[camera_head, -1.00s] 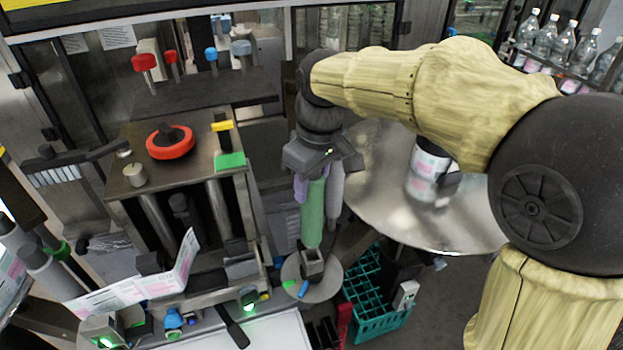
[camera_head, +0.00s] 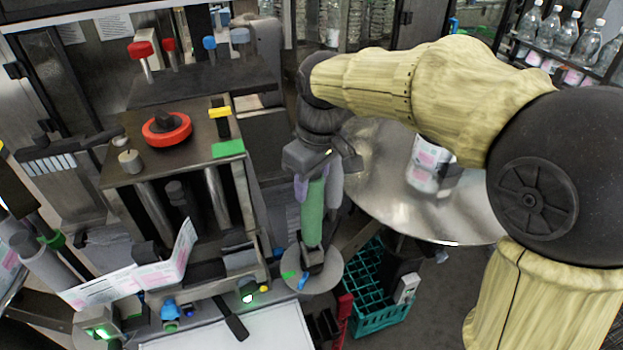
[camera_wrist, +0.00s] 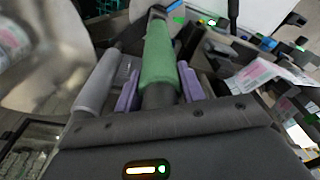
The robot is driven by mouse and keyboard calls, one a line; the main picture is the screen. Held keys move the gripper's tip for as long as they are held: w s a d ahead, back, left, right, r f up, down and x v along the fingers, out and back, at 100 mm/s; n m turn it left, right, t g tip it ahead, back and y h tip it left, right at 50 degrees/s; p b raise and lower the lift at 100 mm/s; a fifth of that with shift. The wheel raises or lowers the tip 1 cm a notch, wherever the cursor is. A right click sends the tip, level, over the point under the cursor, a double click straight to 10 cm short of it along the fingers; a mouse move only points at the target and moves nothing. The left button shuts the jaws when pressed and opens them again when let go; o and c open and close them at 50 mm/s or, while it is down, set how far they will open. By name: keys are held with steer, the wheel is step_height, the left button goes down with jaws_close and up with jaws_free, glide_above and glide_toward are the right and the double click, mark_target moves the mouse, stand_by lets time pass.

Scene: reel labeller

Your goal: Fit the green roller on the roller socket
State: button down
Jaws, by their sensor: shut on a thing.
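The green roller (camera_head: 313,215) stands roughly upright in the head view, and it also shows in the wrist view (camera_wrist: 158,55). My gripper (camera_wrist: 160,90) is shut on its upper part, with purple fingers on either side. The roller's lower end is at a small dark block, seemingly the roller socket (camera_head: 313,262), on a round grey plate (camera_head: 328,278). The ends overlap in the head view; I cannot tell whether the roller is seated. The far end of the roller meets a dark piece in the wrist view.
A grey roller (camera_wrist: 97,88) stands close beside the green one. A round metal table (camera_head: 390,195) with a labelled reel is to the right, and a green crate (camera_head: 375,318) is below. The machine with the red handwheel (camera_head: 167,130) is to the left.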

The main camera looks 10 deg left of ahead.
steer(key=shift+r+p, duration=0.4)
steer(key=shift+p, duration=0.05)
steer(key=shift+f, duration=0.2)
steer(key=shift+f, duration=0.2)
steer(key=shift+r, duration=0.1)
steer(key=shift+s+r, duration=0.2)
steer(key=shift+r, duration=0.1)
steer(key=shift+f, duration=0.2)
stand_by(0.5)
